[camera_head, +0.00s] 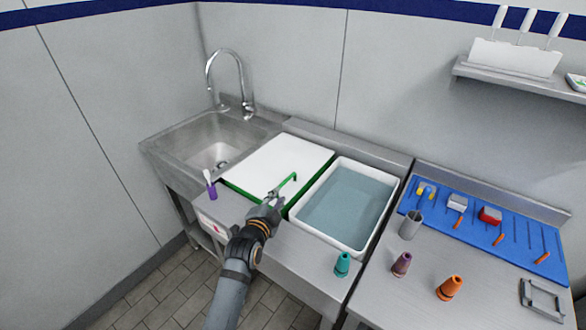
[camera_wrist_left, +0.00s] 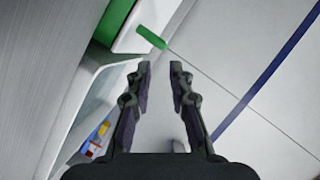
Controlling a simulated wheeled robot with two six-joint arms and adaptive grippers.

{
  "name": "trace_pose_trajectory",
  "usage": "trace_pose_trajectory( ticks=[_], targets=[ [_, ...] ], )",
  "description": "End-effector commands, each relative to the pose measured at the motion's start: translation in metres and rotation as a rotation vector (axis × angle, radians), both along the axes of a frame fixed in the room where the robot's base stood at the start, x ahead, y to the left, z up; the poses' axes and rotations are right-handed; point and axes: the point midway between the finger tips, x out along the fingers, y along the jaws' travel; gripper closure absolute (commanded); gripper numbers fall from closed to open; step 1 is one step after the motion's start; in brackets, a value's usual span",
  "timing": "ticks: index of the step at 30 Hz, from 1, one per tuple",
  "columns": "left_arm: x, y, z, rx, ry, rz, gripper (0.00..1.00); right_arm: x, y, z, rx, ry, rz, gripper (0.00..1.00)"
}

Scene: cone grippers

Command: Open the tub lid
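The tub is green, with a strip of its side showing below the lid (camera_head: 238,193). Its flat white lid (camera_head: 272,158) covers it, and the lid lies closed and level. A thin green handle (camera_head: 289,180) stands up near the lid's right side. The handle's end also shows in the left wrist view (camera_wrist_left: 150,37). My left gripper (camera_head: 273,199) is over the lid's front right part, close to the handle. In the left wrist view its two fingers (camera_wrist_left: 161,67) are apart with nothing between them, and the handle end is beyond the tips. My right gripper is not in view.
A white basin of water (camera_head: 345,205) is right of the tub; a sink (camera_head: 213,150) with a tap is left.

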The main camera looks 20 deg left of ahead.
Motion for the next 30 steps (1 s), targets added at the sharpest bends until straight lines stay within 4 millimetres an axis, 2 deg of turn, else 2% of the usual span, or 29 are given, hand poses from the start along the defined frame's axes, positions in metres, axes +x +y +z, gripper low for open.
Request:
trace_pose_trajectory(
  ticks=[8, 11, 15, 18, 22, 25, 30],
  targets=[
    [0.008, -0.001, 0.001, 0.012, -0.010, -0.002, 0.79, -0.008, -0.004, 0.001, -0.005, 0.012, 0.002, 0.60],
    [0.023, -0.001, -0.001, 0.012, -0.013, -0.002, 0.79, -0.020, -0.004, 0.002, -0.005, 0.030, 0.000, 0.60],
    [0.054, -0.001, -0.007, 0.012, -0.012, -0.002, 0.79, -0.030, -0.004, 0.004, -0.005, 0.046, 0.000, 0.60],
    [0.074, -0.002, -0.012, 0.011, -0.012, -0.002, 0.79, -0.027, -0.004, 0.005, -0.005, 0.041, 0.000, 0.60],
    [0.093, -0.002, -0.018, 0.011, -0.010, -0.002, 0.79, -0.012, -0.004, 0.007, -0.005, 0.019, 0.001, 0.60],
    [0.101, -0.002, -0.020, 0.011, -0.010, -0.002, 0.79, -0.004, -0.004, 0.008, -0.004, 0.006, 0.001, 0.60],
    [0.104, -0.002, -0.021, 0.011, -0.010, -0.002, 0.79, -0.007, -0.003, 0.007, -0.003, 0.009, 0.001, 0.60]
  ],
)
